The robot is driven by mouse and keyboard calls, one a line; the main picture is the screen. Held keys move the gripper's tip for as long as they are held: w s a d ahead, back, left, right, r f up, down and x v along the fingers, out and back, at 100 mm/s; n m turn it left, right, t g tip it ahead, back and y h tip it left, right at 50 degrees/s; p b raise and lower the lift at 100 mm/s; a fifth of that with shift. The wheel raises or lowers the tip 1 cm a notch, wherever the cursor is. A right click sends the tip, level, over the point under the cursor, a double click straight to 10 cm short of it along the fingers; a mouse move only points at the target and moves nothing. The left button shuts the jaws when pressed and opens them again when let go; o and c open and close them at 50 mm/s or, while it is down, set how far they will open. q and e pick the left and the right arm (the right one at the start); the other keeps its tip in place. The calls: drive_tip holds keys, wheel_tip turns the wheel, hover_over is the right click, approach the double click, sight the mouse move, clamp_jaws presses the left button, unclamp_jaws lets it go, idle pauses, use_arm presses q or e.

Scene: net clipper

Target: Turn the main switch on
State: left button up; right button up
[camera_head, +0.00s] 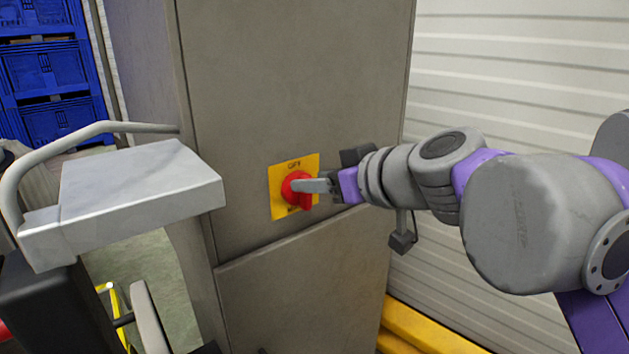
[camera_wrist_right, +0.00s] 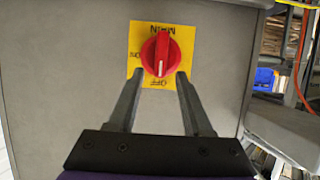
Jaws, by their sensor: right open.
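The main switch is a red rotary knob (camera_head: 304,191) on a yellow plate (camera_head: 281,206), fixed to the front of a grey cabinet. In the right wrist view the knob (camera_wrist_right: 161,54) has a white mark that points at the OFF label; ON is printed at the left of the plate (camera_wrist_right: 135,35). My right gripper (camera_head: 315,186) reaches the switch from the right in the head view. In the wrist view its fingers (camera_wrist_right: 160,76) are open, with tips on either side of the knob's OFF end. I cannot tell whether they touch it. My left gripper is not in view.
The grey cabinet (camera_head: 290,80) fills the middle. A grey metal panel with a tube handle (camera_head: 140,185) stands close at the left. Blue crates (camera_head: 45,70) are stacked at the back left. A light ribbed wall (camera_head: 520,80) is behind my right arm, with a yellow bar (camera_head: 430,330) below.

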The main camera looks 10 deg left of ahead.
drive_tip(key=shift+w+a+f, duration=0.15)
drive_tip(key=shift+w+a, duration=0.15)
drive_tip(key=shift+a, duration=0.05)
drive_tip(key=shift+c, duration=0.2)
clamp_jaws()
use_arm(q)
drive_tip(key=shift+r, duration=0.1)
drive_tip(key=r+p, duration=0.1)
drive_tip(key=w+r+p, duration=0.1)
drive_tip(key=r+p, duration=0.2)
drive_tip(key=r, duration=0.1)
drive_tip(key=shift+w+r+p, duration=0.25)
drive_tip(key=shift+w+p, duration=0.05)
use_arm(e)
drive_tip(key=f+m+g+y, duration=0.1)
drive_tip(key=m+y, duration=0.1)
drive_tip(key=m, duration=0.2)
drive_tip(key=w+d+f+m+g+y, duration=0.1)
drive_tip(key=m+y, duration=0.1)
drive_tip(key=m, duration=0.3)
drive_tip(key=w+d+f+m+g+y, duration=0.1)
drive_tip(key=m+y, duration=0.1)
drive_tip(key=m, duration=0.2)
drive_tip(key=shift+w+f+y, duration=0.1)
drive_tip(key=shift+w+y, duration=0.15)
drive_tip(key=shift+y, duration=0.05)
drive_tip(key=shift+m+g, duration=0.3)
